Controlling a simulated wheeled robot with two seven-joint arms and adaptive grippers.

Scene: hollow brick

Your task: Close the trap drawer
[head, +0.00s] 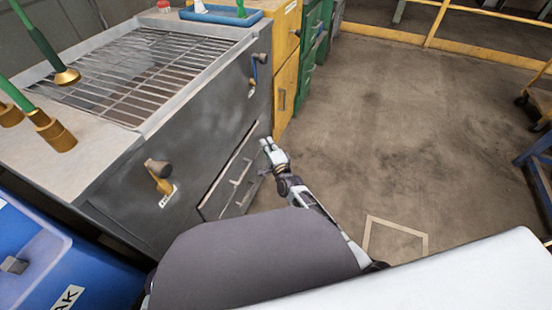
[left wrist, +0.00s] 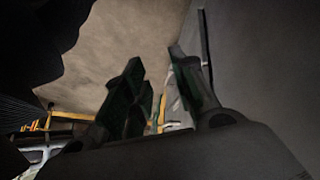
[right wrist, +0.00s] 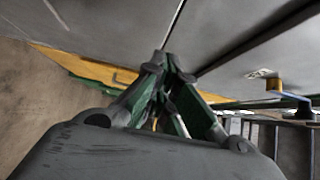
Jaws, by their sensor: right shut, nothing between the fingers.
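The dark grey cabinet (head: 190,125) with a grate top stands at the left in the head view. Low in its front is a drawer (head: 215,196) with a bar handle, which I take as the trap drawer. A pale line shows along its top edge; I cannot tell clearly how far out it stands. My right gripper (head: 267,146) is shut and empty near the drawer's far end; contact cannot be told. In the right wrist view its fingertips (right wrist: 164,62) are close to grey panels with a dark seam. My left gripper (left wrist: 155,62) is open and empty beside a grey surface.
Two knobs, one near (head: 158,168) and one far (head: 260,58), stick out from the cabinet front. Yellow (head: 285,75) and green cabinets stand beyond. A blue box (head: 50,260) is at lower left. The concrete floor (head: 400,130) to the right is clear up to a cart.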

